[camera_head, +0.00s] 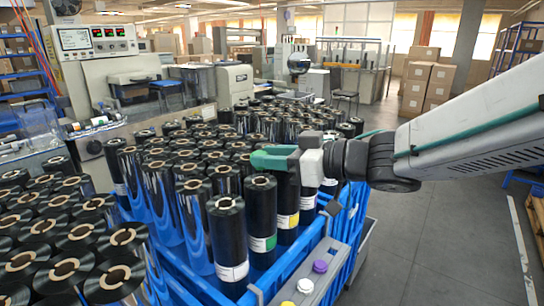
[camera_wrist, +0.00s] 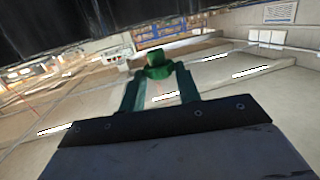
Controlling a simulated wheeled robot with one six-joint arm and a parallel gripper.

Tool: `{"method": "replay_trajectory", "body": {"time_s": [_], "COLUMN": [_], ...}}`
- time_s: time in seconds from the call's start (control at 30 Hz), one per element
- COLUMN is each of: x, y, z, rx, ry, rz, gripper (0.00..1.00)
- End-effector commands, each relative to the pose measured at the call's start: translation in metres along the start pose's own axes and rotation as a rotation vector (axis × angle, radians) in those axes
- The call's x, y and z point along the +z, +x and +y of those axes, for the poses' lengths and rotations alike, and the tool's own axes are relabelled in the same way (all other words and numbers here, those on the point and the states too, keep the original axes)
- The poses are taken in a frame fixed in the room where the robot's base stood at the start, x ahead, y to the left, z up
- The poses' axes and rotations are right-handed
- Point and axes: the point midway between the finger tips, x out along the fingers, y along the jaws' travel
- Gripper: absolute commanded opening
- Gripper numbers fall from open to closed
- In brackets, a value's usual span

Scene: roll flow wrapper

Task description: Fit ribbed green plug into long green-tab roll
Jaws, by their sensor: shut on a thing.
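The long green-tab roll (camera_head: 262,215) is a black upright roll with a green-marked white label near its foot and a pale core ring on top. It stands in the front row of the blue crate (camera_head: 210,288). My gripper (camera_head: 264,159) reaches in from the right, just above and behind that roll's top. Its green fingers close on the green plug (camera_wrist: 158,60) in the wrist view, where the gripper (camera_wrist: 160,72) also shows. The plug's ribs are too small to make out. In the head view, plug and fingers cannot be told apart.
Many black rolls stand close around. A white-label roll (camera_head: 228,240) and a yellow-label roll (camera_head: 287,205) flank the green-tab one. A grey ledge (camera_head: 328,252) on the crate's right carries a purple plug (camera_head: 320,266) and a white plug (camera_head: 305,286).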

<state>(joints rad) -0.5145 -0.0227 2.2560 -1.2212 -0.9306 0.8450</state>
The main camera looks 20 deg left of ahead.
Motion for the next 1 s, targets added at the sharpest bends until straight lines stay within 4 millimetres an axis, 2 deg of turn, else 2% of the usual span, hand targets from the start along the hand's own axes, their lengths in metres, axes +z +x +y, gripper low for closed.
{"method": "replay_trajectory", "body": {"time_s": [0.27, 0.3, 0.67, 1.0], "x": [0.0, 0.0, 0.0, 0.0], "y": [0.0, 0.0, -0.003, -0.03], "z": [0.0, 0.0, 0.0, 0.001], "rx": [0.0, 0.0, 0.001, 0.002], "ry": [0.0, 0.0, 0.0, 0.0], "rz": [0.0, 0.0, 0.0, 0.001], "gripper": [0.12, 0.41, 0.42, 0.42]}}
